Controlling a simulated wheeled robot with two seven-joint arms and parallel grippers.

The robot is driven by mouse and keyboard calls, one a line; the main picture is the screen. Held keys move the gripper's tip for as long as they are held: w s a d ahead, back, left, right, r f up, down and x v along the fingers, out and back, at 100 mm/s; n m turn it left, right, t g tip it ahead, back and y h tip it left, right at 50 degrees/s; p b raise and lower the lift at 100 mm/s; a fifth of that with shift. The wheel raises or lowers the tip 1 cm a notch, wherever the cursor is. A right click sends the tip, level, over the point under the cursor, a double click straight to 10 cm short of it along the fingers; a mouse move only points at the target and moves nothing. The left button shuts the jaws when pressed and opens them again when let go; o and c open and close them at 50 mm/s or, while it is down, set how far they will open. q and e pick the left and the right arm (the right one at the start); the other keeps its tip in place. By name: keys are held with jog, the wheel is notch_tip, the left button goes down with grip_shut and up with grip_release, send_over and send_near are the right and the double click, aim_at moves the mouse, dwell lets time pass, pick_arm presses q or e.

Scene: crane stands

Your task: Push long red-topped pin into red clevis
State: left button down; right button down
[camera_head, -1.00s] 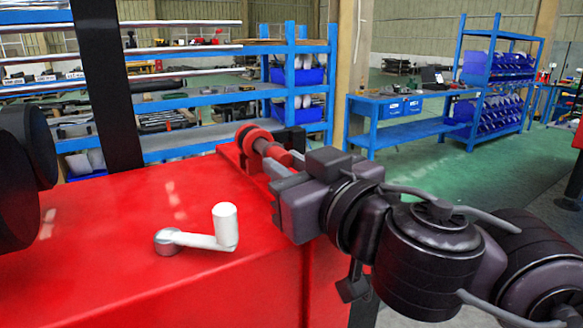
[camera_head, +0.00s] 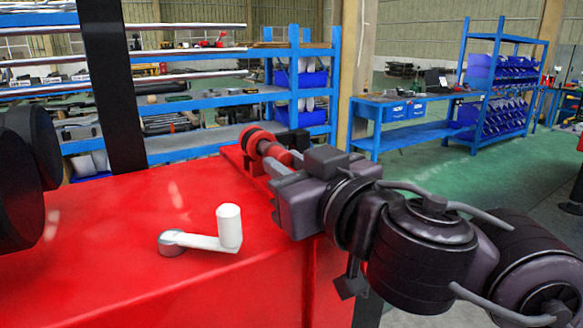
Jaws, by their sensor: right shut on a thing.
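The red clevis (camera_head: 253,141) stands on a red bracket at the far right corner of the red crane stand. The red-topped pin (camera_head: 276,153) lies level in line with the clevis, its red head toward my gripper. My right gripper (camera_head: 284,166) comes in from the right and is shut on the pin's red head. The pin's shaft reaches toward the clevis; how deep it sits is too small to tell. My left gripper is not in view; only dark parts of my left arm show at the left edge.
A white-handled crank (camera_head: 205,240) sits on the red stand top (camera_head: 110,235), left of my right arm. A black post (camera_head: 112,85) rises behind the stand. Blue shelves (camera_head: 220,97) and a blue workbench (camera_head: 415,130) stand farther back. The green floor between is clear.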

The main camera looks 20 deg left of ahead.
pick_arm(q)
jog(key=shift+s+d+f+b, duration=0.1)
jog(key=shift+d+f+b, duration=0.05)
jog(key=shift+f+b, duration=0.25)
pick_arm(e)
jog(key=shift+w+a+r, duration=0.2)
jog(key=shift+w+a, duration=0.05)
jog(key=shift+a, duration=0.05)
